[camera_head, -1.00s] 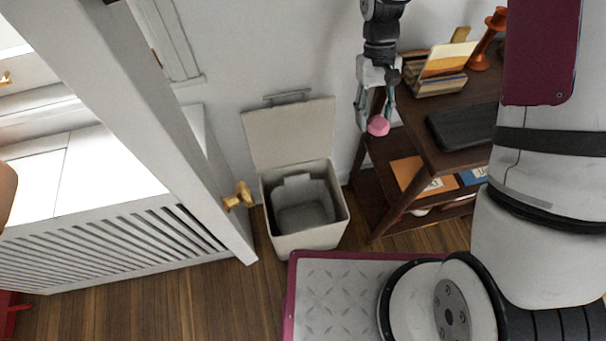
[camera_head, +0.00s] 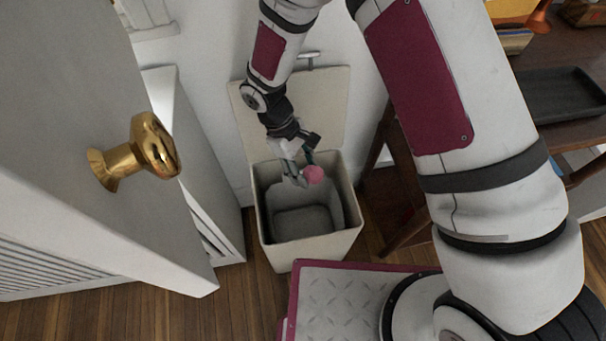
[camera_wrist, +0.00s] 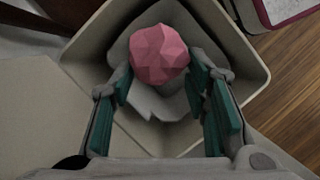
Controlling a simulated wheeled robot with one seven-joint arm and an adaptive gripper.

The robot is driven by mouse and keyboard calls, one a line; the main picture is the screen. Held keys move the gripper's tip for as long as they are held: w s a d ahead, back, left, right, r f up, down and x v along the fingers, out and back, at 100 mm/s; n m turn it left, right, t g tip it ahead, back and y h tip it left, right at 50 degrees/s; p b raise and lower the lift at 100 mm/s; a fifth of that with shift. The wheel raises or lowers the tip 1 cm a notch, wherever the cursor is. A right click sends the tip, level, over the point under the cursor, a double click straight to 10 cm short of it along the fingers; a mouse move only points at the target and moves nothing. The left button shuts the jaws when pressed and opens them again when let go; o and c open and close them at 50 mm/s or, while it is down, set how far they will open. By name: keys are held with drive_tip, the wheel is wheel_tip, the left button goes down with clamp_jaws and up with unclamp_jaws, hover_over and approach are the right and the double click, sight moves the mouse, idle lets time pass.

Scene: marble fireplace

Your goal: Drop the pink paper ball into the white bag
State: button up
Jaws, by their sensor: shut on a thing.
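The pink paper ball (camera_head: 313,175) is a small faceted lump at the tips of my gripper (camera_head: 304,180). My gripper is shut on it and holds it over the open mouth of a cream bin (camera_head: 307,248). In the wrist view the ball (camera_wrist: 158,54) sits between the teal-padded fingers, with the bin opening around and below it. A pale grey-white bag (camera_wrist: 160,105) lines the inside of the bin; it also shows in the head view (camera_head: 345,207). The ball hides part of the bag in the wrist view.
The bin's lid (camera_head: 335,100) stands open against the wall behind. A white door with a brass knob (camera_head: 140,155) is close on the left. A dark wooden shelf with a black tray (camera_head: 560,95) stands on the right. Wood floor (camera_head: 235,300) shows around the bin.

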wheel_tip(320, 180, down, 6)
drive_tip(key=b, duration=0.4)
drive_tip(key=shift+a+f, duration=0.2)
drive_tip(key=shift+f, duration=0.05)
drive_tip(key=shift+s, duration=0.1)
drive_tip(key=o, duration=0.8)
drive_tip(key=shift+o, duration=0.2)
drive_tip(key=v, duration=1.2)
drive_tip(key=shift+d+r, duration=0.1)
